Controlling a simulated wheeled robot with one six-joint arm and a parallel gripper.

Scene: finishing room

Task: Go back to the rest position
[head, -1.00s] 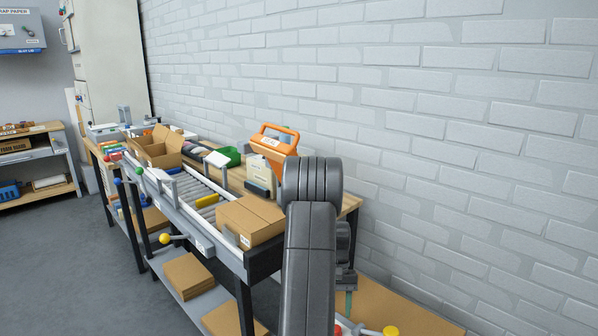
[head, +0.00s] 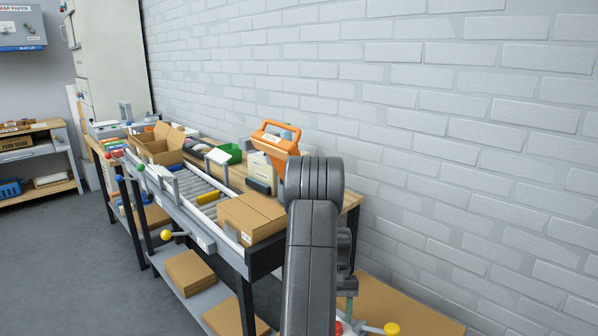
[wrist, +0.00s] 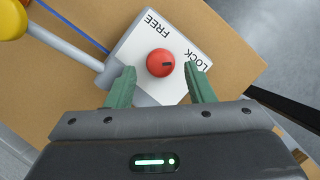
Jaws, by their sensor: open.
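My gripper (wrist: 160,88) is open in the wrist view, with its two green fingers apart. A red knob (wrist: 160,63) on a white plate (wrist: 135,50) marked FREE and LOCK shows just beyond and between the fingertips. I cannot tell whether the fingers touch it. In the head view my dark arm rises at the centre and hides part of the bench. The red knob (head: 339,327) shows at the bottom edge there, beside a yellow ball handle (head: 391,329).
Flat cardboard (head: 400,308) lies low at right. A brick wall is behind. Grey floor is clear at left.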

